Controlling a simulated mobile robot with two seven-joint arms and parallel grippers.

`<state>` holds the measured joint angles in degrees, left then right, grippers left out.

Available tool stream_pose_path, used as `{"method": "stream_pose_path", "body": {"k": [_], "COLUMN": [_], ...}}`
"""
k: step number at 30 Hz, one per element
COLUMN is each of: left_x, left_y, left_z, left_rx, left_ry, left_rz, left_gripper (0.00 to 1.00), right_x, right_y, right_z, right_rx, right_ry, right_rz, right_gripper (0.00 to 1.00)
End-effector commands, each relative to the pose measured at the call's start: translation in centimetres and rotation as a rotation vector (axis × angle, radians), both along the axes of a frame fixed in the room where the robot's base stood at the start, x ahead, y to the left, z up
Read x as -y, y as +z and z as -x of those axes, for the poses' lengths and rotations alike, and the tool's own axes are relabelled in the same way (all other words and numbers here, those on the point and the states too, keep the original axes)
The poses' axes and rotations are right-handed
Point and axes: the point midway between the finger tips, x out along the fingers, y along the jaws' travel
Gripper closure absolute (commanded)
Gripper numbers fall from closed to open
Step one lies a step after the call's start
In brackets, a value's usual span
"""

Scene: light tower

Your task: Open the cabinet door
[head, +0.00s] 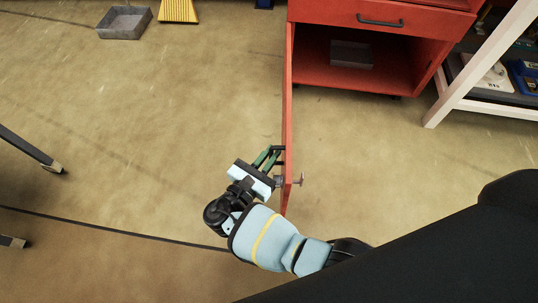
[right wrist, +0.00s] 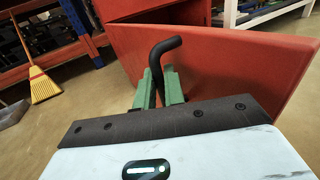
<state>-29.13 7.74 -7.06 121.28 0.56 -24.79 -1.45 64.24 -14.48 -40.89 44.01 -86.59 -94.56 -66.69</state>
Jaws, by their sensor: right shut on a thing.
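The red cabinet (head: 380,12) stands at the top right of the head view. Its door (head: 288,110) is swung wide open, seen edge-on, and points toward me. The inside of the cabinet (head: 310,62) shows, with a dark grey box (head: 351,54) in it. My right gripper (head: 272,155) is at the left face of the door near its free end. In the right wrist view its green fingers (right wrist: 160,88) are shut on the black door handle (right wrist: 163,50), in front of the red door panel (right wrist: 230,70). My left gripper is not in view.
A drawer with a black handle (head: 380,21) is above the opening. A grey tray (head: 124,22) and a yellow broom (head: 178,10) are at the top left. A white-framed shelf (head: 480,65) stands right of the cabinet.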

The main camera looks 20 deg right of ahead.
Motion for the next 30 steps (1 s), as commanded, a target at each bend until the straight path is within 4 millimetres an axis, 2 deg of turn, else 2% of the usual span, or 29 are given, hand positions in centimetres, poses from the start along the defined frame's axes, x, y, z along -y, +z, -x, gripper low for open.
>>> {"method": "stream_pose_path", "body": {"k": [1, 19, 20, 24, 30], "left_x": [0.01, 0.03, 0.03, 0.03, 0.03], "left_y": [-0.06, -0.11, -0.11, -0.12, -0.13], "left_z": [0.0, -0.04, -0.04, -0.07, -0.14], "left_rx": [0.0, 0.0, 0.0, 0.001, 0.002], "left_ry": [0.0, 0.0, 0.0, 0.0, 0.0], "left_rz": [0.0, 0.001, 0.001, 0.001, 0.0], "left_gripper": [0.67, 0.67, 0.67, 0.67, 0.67], "right_x": [0.48, 0.47, 0.48, 0.36, 0.2], "right_y": [0.31, 0.41, 0.41, 0.34, 0.27], "right_z": [-0.69, -0.76, -0.78, -0.63, -0.48], "right_rx": [0.007, 0.009, 0.009, 0.008, 0.006], "right_ry": [-0.002, -0.012, -0.012, -0.013, -0.012], "right_rz": [0.006, 0.006, 0.006, 0.004, 0.002], "right_gripper": [1.0, 1.0, 0.85, 0.68, 0.68]}}
